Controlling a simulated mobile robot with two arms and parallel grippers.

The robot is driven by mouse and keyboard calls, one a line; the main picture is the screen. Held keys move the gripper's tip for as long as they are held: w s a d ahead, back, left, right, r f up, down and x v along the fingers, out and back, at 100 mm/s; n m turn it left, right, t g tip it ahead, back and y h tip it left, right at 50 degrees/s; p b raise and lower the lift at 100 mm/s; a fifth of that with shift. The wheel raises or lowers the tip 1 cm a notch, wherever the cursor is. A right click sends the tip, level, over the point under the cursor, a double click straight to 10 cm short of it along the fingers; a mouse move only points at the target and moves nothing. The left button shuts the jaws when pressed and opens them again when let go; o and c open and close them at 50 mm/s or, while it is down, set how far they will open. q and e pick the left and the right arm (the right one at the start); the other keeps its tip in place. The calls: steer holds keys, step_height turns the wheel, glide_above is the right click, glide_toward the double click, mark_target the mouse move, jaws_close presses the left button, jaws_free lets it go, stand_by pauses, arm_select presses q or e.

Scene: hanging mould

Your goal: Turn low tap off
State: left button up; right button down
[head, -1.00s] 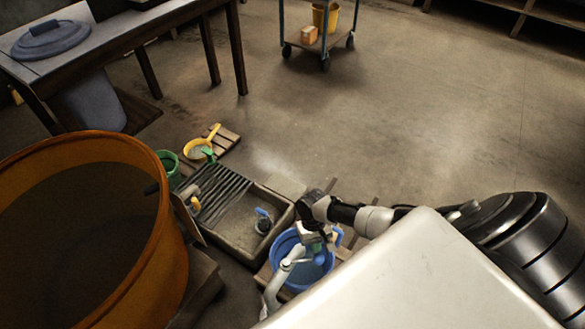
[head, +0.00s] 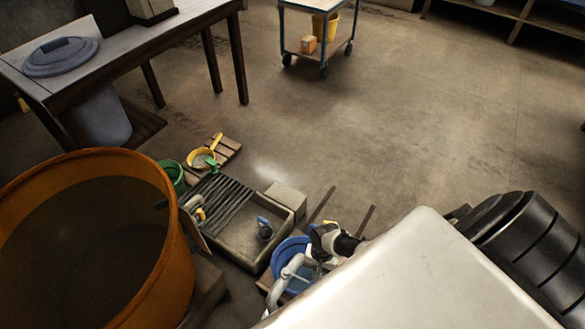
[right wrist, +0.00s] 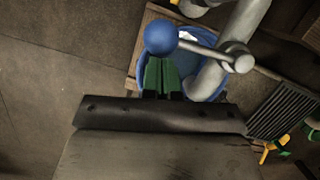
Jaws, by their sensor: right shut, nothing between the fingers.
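The low tap is a grey bent pipe (right wrist: 235,35) with a lever ending in a blue ball (right wrist: 160,37) in the right wrist view. Its pale pipe also shows in the head view (head: 283,277), beside my white body panel. It stands over a blue bucket (head: 288,251). My right gripper (right wrist: 160,62) is shut and empty, its green fingertips just short of the blue ball. I cannot tell whether they touch it. In the head view my right wrist hides the lever and the fingers. My left gripper is not in view.
A stone basin (head: 232,239) with a dark slatted rack and a small blue-handled item stands left of the bucket. A large orange tub (head: 150,285) fills the lower left. A table (head: 165,38) and a trolley (head: 287,28) stand farther back. The floor beyond is open.

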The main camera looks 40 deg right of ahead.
steer(key=shift+s+a+m+p, duration=0.35)
steer(key=shift+a+m, duration=0.05)
steer(key=shift+m, duration=0.2)
steer(key=shift+s, duration=0.1)
steer(key=p+v, duration=0.5)
steer(key=v, duration=0.6)
steer(key=shift+d+f, duration=0.1)
steer(key=shift+d, duration=0.05)
stand_by(0.3)
steer(key=s+a+f+n+t+h, duration=0.1)
steer(key=s+f+n, duration=0.3)
steer(key=s, duration=0.4)
steer(key=s+a+f+n+t+h, duration=0.1)
steer(key=s+a+f+n, duration=0.3)
steer(key=s, duration=0.5)
steer(key=s+a+f+n+t+p, duration=0.1)
steer(key=s+a+f+n, duration=0.1)
steer(key=s+f+n, duration=0.2)
steer(key=s+n, duration=0.2)
steer(key=s, duration=0.2)
steer(key=shift+s+a+f+h, duration=0.2)
steer(key=shift+s+f+h, duration=0.1)
steer(key=shift+f+h, duration=0.1)
